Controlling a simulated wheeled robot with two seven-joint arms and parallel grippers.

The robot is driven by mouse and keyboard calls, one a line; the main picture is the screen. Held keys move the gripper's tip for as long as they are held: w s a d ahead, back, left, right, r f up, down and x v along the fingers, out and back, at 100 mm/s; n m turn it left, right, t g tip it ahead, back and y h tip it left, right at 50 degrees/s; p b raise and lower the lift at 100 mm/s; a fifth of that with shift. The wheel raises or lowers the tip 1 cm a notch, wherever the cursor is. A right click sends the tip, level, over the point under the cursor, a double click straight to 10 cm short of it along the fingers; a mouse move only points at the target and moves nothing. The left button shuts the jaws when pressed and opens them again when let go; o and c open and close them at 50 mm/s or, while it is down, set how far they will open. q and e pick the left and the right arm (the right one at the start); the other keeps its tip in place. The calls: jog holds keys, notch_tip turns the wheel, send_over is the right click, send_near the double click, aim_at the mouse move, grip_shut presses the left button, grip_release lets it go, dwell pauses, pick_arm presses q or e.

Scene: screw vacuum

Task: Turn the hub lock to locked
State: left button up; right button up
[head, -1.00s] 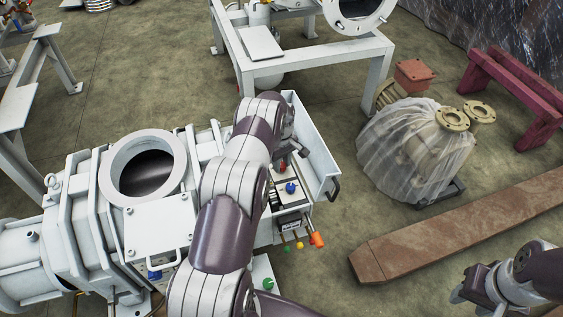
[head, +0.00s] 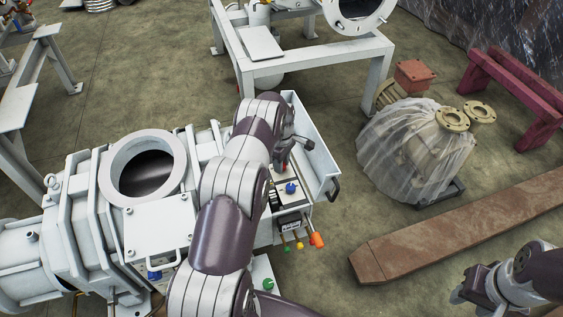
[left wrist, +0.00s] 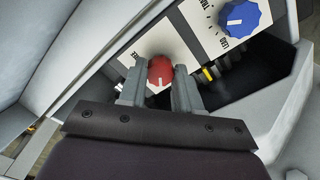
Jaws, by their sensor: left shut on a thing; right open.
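In the left wrist view, my left gripper (left wrist: 160,84) is shut on a red knob (left wrist: 161,69), one finger on each side of it. The knob has a white pointer mark and sits on a pale labelled panel (left wrist: 185,37). A blue knob (left wrist: 239,18) is beside it on the same panel. The labels are only partly readable, so I cannot tell which control is the hub lock. In the head view, the red knob (head: 283,168) and blue knob (head: 291,188) show beside my left arm. My right gripper (head: 469,291) is open and empty at the lower right.
A white open drawer-like box wall (head: 316,150) stands right of the panel. An orange-tipped lever (head: 317,240) and small coloured knobs are in front. The white pump body (head: 85,215) is at left. A plastic-covered part (head: 412,150) and a rusty beam (head: 460,225) lie right.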

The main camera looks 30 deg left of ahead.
pick_arm(q)
jog(key=o, duration=1.1)
jog(key=shift+c, duration=0.2)
jog(key=shift+r, duration=0.1)
notch_tip(320, 180, up, 12)
jog(key=p, duration=0.4)
jog(key=shift+r, duration=0.25)
